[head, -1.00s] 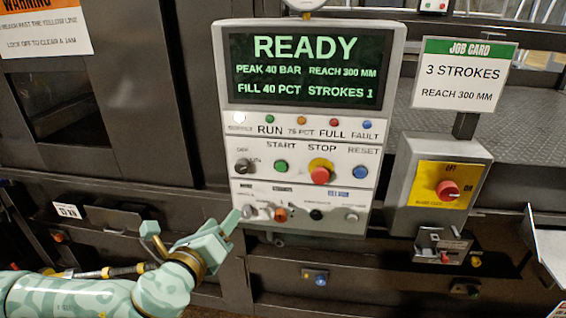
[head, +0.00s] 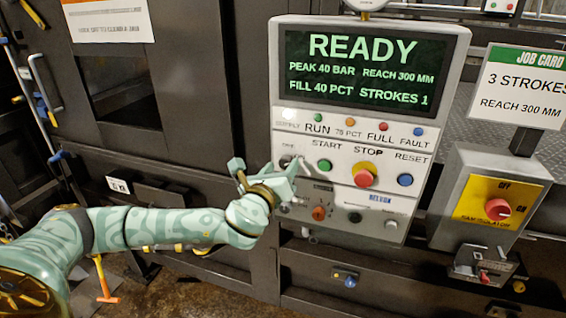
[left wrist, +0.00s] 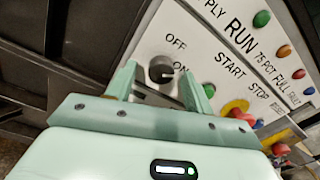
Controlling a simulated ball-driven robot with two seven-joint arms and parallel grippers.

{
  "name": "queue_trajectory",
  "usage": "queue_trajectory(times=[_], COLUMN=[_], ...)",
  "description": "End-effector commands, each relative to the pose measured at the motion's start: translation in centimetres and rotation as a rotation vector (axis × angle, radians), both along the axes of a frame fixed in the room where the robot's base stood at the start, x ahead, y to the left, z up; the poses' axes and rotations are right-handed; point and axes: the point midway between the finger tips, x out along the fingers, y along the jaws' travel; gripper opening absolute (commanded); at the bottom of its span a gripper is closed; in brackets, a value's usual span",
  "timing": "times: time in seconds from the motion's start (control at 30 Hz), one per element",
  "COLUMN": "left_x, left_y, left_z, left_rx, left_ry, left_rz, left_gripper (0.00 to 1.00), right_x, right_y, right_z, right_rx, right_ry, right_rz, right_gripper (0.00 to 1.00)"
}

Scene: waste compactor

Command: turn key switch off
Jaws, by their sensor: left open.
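The key switch (left wrist: 161,71) is a small dark round knob on the white control panel, with OFF and ON labels beside it. In the left wrist view its pale mark points right, toward the ON label. In the head view my left gripper partly hides the switch. My left gripper (head: 264,168) is open in front of the panel's left side. In the left wrist view its two fingers (left wrist: 158,84) stand on either side of the knob. I cannot tell whether they touch it. My right gripper is not in view.
The green START button (head: 324,166) is just right of the switch, with the red STOP button (head: 363,178) and blue RESET button (head: 405,180) beyond. The panel screen (head: 352,72) reads READY. A yellow isolator box (head: 470,198) with a red knob stands to the right.

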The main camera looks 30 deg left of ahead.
Motion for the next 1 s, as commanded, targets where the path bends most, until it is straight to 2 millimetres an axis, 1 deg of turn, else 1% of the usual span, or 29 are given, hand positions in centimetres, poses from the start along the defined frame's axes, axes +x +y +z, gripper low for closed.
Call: queue_trajectory(times=[0.03, 0.1, 0.2, 0.47, 0.57, 0.6, 0.63, 0.87, 1.0], left_x=[0.7, 1.3, 1.8, 1.9, 1.9, 1.9, 1.9, 1.9, 1.9], left_y=[0.1, 0.2, 0.4, 0.4, 0.4, 0.4, 0.4, 0.4, 0.3], left_z=[0.1, 0.0, 0.0, -0.1, -0.1, -0.1, -0.1, -0.1, -0.2], left_rx=[-0.001, 0.000, 0.000, 0.000, 0.000, 0.000, 0.000, -0.007, -0.038], left_ry=[-0.001, 0.000, 0.000, 0.001, 0.001, 0.001, 0.001, -0.001, -0.007], left_rz=[0.000, -0.001, 0.000, -0.001, -0.001, 0.000, 0.000, 0.000, -0.002], left_gripper=[0.52, 0.52, 0.52, 0.52, 0.27, 0.16, 0.08, 0.08, 0.08], right_x=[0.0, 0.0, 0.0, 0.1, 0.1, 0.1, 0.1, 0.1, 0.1], right_y=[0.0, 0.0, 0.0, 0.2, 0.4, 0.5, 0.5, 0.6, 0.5], right_z=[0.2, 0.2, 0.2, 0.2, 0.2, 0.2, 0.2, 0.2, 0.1], right_rx=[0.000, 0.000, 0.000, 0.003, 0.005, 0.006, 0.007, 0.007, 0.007], right_ry=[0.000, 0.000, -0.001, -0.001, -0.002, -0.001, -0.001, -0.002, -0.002], right_rz=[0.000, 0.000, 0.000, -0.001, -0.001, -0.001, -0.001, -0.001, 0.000], right_gripper=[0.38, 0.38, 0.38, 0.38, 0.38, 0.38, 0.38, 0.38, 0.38])
